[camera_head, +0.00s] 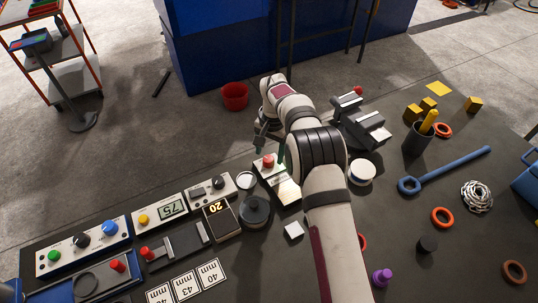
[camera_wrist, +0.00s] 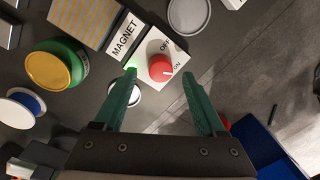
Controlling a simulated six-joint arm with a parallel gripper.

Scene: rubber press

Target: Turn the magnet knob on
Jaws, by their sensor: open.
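The magnet knob (camera_wrist: 161,67) is a round red knob on a white panel (camera_wrist: 147,47) with the printed words MAGNET, OFF and ON. A small white mark on the knob appears to lie toward the ON side, but it is too small to be sure. In the head view the knob (camera_head: 268,160) sits on the far end of its box (camera_head: 284,188). My gripper (camera_wrist: 158,75) is open and empty, its green fingers on either side of the knob in the wrist view. I cannot tell whether they touch it. In the head view my gripper (camera_head: 269,143) is at the knob.
A dark round pot (camera_head: 256,212), a white roll (camera_head: 362,172) and a grey clamp-like device (camera_head: 360,120) stand near the box.

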